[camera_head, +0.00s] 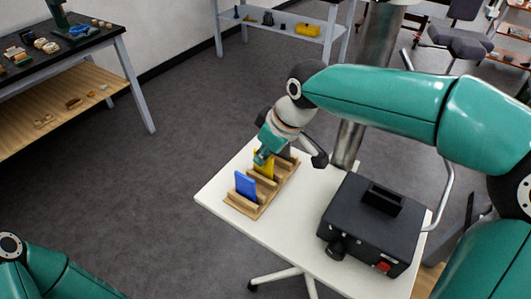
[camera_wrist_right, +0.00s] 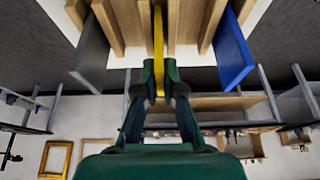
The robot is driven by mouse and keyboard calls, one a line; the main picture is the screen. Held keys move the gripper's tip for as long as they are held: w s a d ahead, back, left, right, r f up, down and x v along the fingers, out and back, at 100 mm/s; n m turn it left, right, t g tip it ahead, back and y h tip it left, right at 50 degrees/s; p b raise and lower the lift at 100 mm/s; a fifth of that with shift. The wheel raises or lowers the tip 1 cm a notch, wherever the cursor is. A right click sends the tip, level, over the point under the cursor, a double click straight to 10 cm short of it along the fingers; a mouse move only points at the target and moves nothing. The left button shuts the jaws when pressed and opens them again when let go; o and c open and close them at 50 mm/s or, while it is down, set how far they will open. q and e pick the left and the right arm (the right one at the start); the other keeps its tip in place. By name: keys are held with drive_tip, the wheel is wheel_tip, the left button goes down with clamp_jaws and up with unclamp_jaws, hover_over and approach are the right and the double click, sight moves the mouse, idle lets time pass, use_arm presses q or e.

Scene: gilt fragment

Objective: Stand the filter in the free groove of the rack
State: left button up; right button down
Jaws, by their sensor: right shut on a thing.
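A wooden rack (camera_head: 245,206) with several upright slats stands on a white table. A yellow filter (camera_head: 265,165) is upright over the rack's middle part, and my right gripper (camera_head: 263,156) is shut on its upper edge. In the right wrist view the yellow filter (camera_wrist_right: 158,40) runs edge-on from between my right fingertips (camera_wrist_right: 159,80) in among the wooden slats (camera_wrist_right: 187,20). I cannot tell whether it touches the groove bottom. A blue filter (camera_head: 245,185) stands in the rack's near end. A grey filter (camera_wrist_right: 90,50) stands on the other side of the yellow one.
A black projector-like box (camera_head: 370,225) stands on the white table (camera_head: 290,232) right of the rack. A dark workbench (camera_head: 60,48) with small items is at the far left. Bare table surrounds the rack's near and right sides.

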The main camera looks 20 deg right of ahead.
drive_tip(key=c, duration=1.3)
unclamp_jaws()
drive_tip(key=shift+f, duration=0.1)
drive_tip(key=v, duration=1.2)
drive_tip(key=shift+p, duration=0.4)
